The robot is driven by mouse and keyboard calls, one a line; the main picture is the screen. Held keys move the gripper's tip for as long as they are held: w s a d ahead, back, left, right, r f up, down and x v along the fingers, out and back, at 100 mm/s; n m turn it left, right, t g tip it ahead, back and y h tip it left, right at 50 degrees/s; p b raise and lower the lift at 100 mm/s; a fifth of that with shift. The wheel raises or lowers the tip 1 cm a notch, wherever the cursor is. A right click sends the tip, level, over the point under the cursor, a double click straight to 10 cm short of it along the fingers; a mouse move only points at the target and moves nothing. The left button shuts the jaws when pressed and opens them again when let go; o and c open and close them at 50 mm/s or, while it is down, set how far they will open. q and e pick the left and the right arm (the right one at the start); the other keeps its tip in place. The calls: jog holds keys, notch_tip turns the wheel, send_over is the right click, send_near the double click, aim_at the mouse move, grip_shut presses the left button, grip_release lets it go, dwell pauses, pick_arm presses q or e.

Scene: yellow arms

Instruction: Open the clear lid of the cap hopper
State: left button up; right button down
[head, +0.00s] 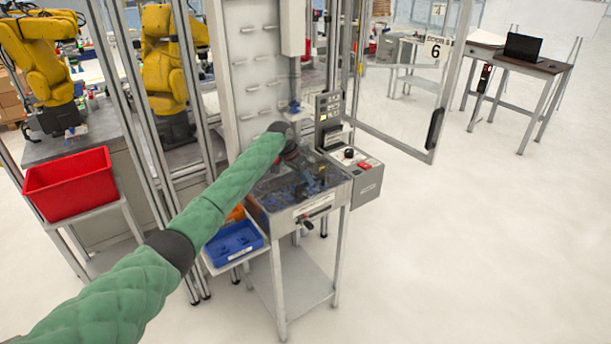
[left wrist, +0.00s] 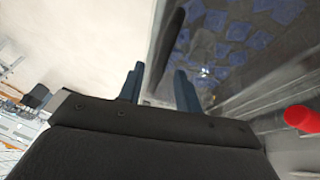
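The cap hopper (head: 312,205) is a grey metal box on a stand in the middle of the head view. Its clear lid (head: 325,178) lies over the top, with dark blue caps showing through it. In the left wrist view, blue caps (left wrist: 235,45) show behind the clear surface at the upper right. My left arm reaches over the hopper's back part; its fingertips are hidden in the head view. In the left wrist view my left gripper (left wrist: 158,88) has its fingers apart, with a dark bar or edge (left wrist: 168,50) showing between them. Contact cannot be told. My right gripper is out of view.
An open framed door (head: 437,110) stands at right. Yellow robot arms (head: 165,60) stand behind. The right floor is clear.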

pick_arm(q)
jog(key=shift+d+f, duration=0.1)
jog(key=shift+f, duration=0.2)
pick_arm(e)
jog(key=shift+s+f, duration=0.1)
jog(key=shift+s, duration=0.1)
pick_arm(q)
grip_shut()
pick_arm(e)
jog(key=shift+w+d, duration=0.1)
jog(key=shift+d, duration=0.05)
pick_arm(q)
jog(key=shift+r, duration=0.15)
